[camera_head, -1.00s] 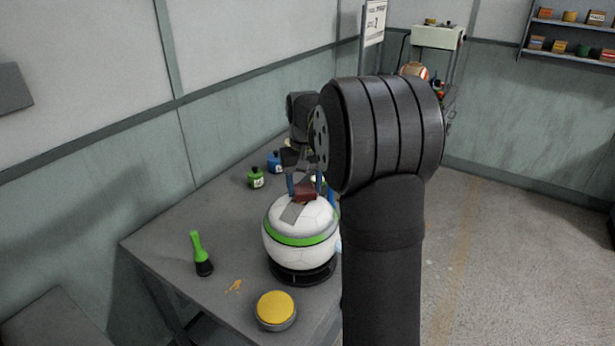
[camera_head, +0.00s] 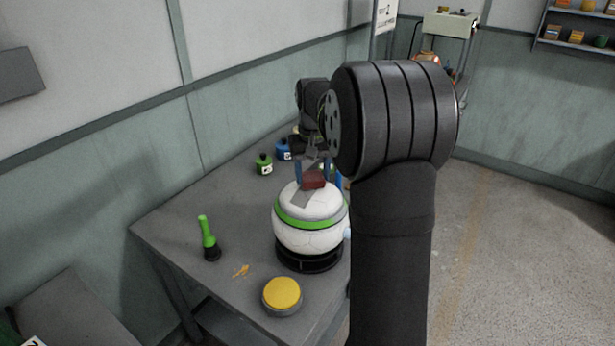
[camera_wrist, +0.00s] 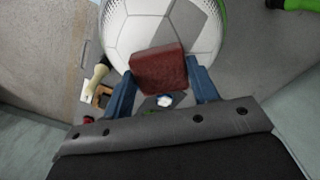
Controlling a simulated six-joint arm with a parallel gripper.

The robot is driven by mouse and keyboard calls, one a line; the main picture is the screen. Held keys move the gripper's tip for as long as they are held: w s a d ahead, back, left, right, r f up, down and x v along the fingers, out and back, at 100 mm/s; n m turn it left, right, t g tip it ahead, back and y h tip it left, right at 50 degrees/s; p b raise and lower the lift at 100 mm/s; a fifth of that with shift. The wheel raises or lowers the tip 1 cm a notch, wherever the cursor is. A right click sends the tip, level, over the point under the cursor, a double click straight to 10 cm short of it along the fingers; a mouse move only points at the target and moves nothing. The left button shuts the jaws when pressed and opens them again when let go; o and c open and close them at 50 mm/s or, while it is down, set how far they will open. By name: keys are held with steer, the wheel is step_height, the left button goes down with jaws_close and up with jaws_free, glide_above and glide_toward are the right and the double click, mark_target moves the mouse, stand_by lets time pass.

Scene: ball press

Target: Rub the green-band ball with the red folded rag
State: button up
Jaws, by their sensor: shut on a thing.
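The green-band ball (camera_head: 310,237) is white with a green stripe and a grey patch on top. It sits on a black ring stand (camera_head: 308,261) on the table, and its white panels fill the top of the wrist view (camera_wrist: 140,30). My gripper (camera_head: 313,174) is above the ball with its blue fingers pointing down. It is shut on the red folded rag (camera_wrist: 159,69), which also shows in the head view (camera_head: 313,182) at the ball's top. The rag seems to touch the ball or hang just over it; I cannot tell which.
A green-handled brush (camera_head: 207,235) stands left of the ball, and a yellow button (camera_head: 282,294) is in front. A green bottle (camera_head: 264,164) and a blue bottle (camera_head: 284,150) stand behind. An orange smear (camera_head: 241,271) marks the grey table (camera_head: 190,210).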

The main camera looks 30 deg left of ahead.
steer(key=shift+w, duration=0.9)
steer(key=shift+w+r, duration=0.1)
steer(key=shift+r, duration=4)
steer(key=shift+d+f, duration=0.1)
